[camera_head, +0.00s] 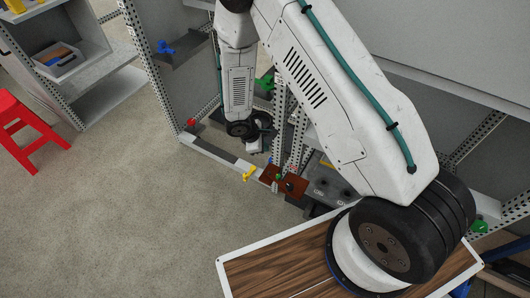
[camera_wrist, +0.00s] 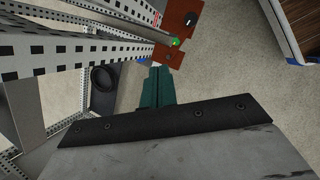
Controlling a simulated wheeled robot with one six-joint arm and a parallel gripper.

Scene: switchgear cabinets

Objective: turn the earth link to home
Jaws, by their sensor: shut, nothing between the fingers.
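I cannot tell for sure which of the coloured handles is the earth link. A yellow handle (camera_head: 249,173) stands at the cabinet's lower front edge. A red knob (camera_head: 191,122) is at the left corner post, and a blue handle (camera_head: 165,47) is higher on the left panel. A green handle (camera_head: 265,83) shows partly behind my arm. My gripper (camera_head: 262,138) hangs inside the cabinet opening, above and behind the yellow handle and apart from it. In the wrist view its teal fingers (camera_wrist: 157,86) are together with nothing between them.
A reddish-brown panel (camera_head: 285,182) with small green and black parts is right of the yellow handle; it also shows in the wrist view (camera_wrist: 178,24). Perforated posts (camera_wrist: 75,45) stand close to my gripper. A red stool (camera_head: 25,125) is far left. The floor in front is clear.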

